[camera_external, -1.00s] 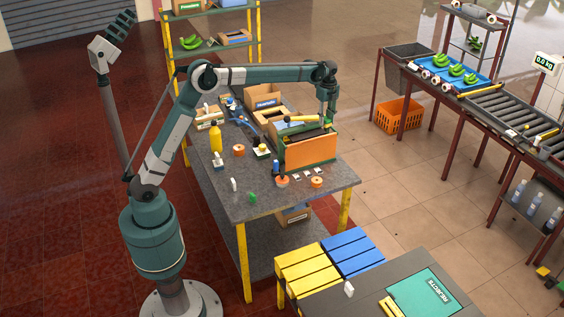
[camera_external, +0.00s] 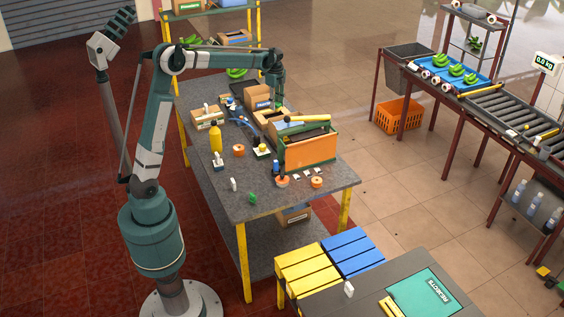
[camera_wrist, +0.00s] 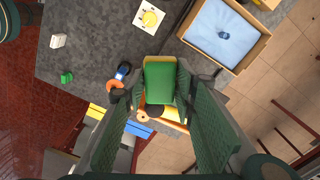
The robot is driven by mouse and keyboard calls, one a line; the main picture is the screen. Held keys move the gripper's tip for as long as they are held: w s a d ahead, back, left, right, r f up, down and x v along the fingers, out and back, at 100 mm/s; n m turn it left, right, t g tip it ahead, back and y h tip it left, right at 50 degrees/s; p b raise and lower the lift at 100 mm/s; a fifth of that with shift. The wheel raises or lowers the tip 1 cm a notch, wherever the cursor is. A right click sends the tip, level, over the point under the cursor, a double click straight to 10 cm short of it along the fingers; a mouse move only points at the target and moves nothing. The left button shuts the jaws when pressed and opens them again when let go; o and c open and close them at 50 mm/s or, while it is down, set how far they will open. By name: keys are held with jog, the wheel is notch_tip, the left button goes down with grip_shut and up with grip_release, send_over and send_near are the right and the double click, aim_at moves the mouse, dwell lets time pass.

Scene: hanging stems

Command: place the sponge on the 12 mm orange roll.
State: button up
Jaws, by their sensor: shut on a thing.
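In the wrist view a green and yellow sponge (camera_wrist: 160,80) sits between the dark green fingers of my gripper (camera_wrist: 160,98), which is shut on it. In the external view my gripper (camera_external: 279,104) is above the cardboard boxes at the back of the grey table; the sponge is too small to make out there. Orange rolls lie on the table: one (camera_external: 239,150) left of the middle, one (camera_external: 282,182) near the front and one (camera_external: 317,182) to its right. I cannot read their widths. Two orange rolls also show in the wrist view, one at the left (camera_wrist: 115,86).
An orange-sided toolbox (camera_external: 312,151) with a yellow bar stands at the table's right edge, behind the front rolls. A yellow bottle (camera_external: 215,138), a small green item (camera_external: 252,197) and a white item (camera_external: 233,184) stand toward the left. The front corner is clear.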

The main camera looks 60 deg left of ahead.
jog(key=s+a+n, duration=0.1)
jog(key=s+a, duration=0.6)
jog(key=s, duration=0.2)
jog(key=n+p, duration=0.1)
jog(key=n, duration=0.1)
send_over(239, 148)
notch_tip(239, 148, down, 19)
jog(key=shift+a, duration=0.25)
jog(key=shift+f, duration=2.9)
jog(key=shift+f+p, duration=0.3)
jog(key=shift+f, duration=1.75)
jog(key=shift+f, duration=0.15)
